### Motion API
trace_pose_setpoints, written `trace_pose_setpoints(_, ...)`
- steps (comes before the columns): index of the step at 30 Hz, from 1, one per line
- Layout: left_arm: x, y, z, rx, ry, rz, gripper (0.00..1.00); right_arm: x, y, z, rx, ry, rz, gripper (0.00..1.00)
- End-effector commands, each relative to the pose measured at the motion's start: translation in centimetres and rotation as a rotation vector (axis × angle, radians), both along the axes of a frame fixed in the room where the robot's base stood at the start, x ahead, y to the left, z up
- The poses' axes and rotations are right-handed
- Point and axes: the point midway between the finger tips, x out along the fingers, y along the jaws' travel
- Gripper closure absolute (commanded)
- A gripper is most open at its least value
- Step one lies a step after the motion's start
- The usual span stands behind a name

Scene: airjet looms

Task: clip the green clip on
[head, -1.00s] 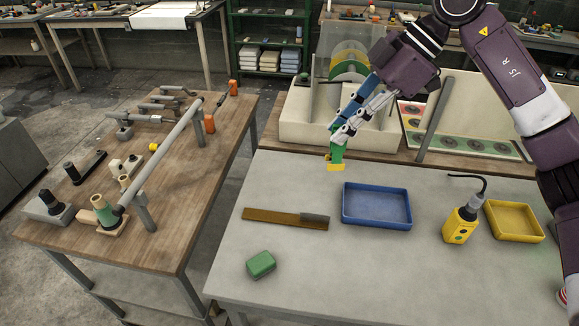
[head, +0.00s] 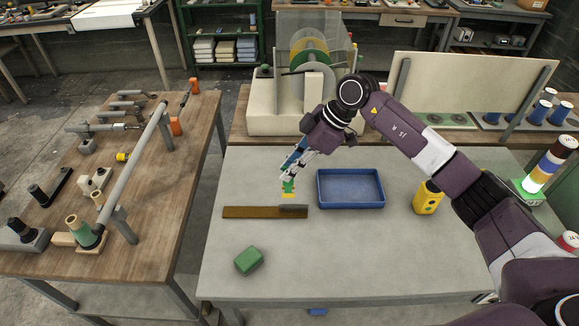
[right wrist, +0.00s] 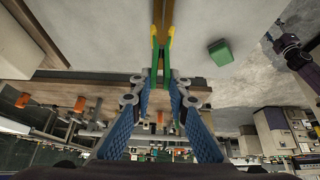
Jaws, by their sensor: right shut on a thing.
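The green clip (head: 289,186) has yellow tips and hangs point down from my right gripper (head: 288,176). The gripper is shut on it. In the right wrist view the clip (right wrist: 155,52) stands between the blue finger pads, its two yellow-green legs spread apart at the tips. Below it on the grey table lies a flat brown bar (head: 250,212) with a grey piece (head: 293,210) at its right end. The clip appears just above that end; contact cannot be told. The bar (right wrist: 158,14) also shows beyond the clip tips. My left arm shows small at the right wrist view's right edge.
A blue tray (head: 350,189) stands right of the clip. A green block (head: 248,261) lies near the table's front. A yellow control box (head: 427,198) stands beside my right arm. A signal lamp stack (head: 549,168) is at far right. The table's front middle is clear.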

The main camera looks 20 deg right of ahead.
Motion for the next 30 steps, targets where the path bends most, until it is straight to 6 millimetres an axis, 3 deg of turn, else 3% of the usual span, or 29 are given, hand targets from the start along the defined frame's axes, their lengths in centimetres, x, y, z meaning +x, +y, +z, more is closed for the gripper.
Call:
trace_pose_setpoints(5,0.0,0.1,0.9,0.001,0.000,0.001,0.51,0.0,0.0,0.3,0.000,0.004,0.000,0.92)
trace_pose_setpoints(21,0.0,-0.1,-1.0,-0.001,0.000,0.003,0.51,0.0,0.0,-4.4,0.000,0.004,0.000,0.92)
trace_pose_setpoints(30,0.0,-0.3,-1.1,-0.003,0.000,0.003,0.51,0.0,0.0,-4.6,0.000,0.004,0.000,0.92)
